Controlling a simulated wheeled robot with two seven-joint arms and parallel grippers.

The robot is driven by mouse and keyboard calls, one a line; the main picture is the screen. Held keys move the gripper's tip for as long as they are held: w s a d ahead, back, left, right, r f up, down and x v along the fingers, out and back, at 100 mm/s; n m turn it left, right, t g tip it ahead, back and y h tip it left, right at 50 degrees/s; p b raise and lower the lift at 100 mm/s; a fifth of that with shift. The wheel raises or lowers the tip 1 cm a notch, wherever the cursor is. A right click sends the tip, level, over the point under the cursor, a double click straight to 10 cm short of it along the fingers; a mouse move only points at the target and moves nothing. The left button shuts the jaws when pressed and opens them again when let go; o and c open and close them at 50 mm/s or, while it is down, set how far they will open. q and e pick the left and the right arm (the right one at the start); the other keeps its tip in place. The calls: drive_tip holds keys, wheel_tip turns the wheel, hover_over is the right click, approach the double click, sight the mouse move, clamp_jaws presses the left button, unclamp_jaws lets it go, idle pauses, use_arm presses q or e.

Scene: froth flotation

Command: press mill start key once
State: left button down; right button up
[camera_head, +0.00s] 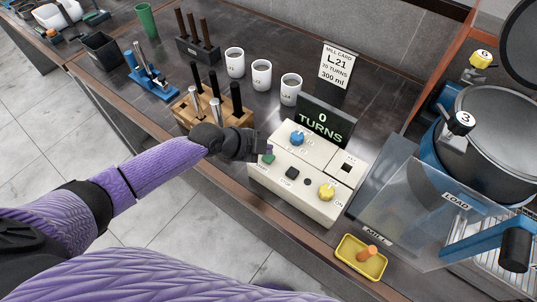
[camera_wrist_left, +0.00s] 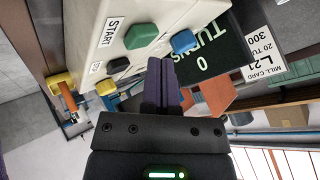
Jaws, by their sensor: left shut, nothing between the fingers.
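The cream mill control box (camera_head: 318,200) stands on the bench with a display reading "0 TURNS" (camera_head: 322,121) at its back. The green start key (camera_head: 267,159) is at the box's left; in the left wrist view the green key (camera_wrist_left: 141,36) sits beside the START label. My left gripper (camera_head: 266,149) is shut and empty, at the box's left edge by the green key. In the left wrist view its closed fingertips (camera_wrist_left: 161,64) are just beside the green key; I cannot tell whether they touch it. My right gripper is not in view.
A black key (camera_head: 292,173), blue knob (camera_head: 297,138) and yellow knob (camera_head: 327,191) are on the same box. A wooden block with tools (camera_head: 238,118) stands behind my left wrist. White cups (camera_head: 291,91), a yellow tray (camera_head: 344,251) and the mill's clear cover (camera_head: 400,215) are nearby.

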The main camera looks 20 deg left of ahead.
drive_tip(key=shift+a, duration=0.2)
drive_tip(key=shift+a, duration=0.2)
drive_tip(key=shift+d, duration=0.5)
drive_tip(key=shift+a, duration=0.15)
use_arm(q)
drive_tip(key=shift+f, duration=0.1)
drive_tip(key=shift+f+b, duration=0.4)
drive_tip(key=shift+b, duration=0.2)
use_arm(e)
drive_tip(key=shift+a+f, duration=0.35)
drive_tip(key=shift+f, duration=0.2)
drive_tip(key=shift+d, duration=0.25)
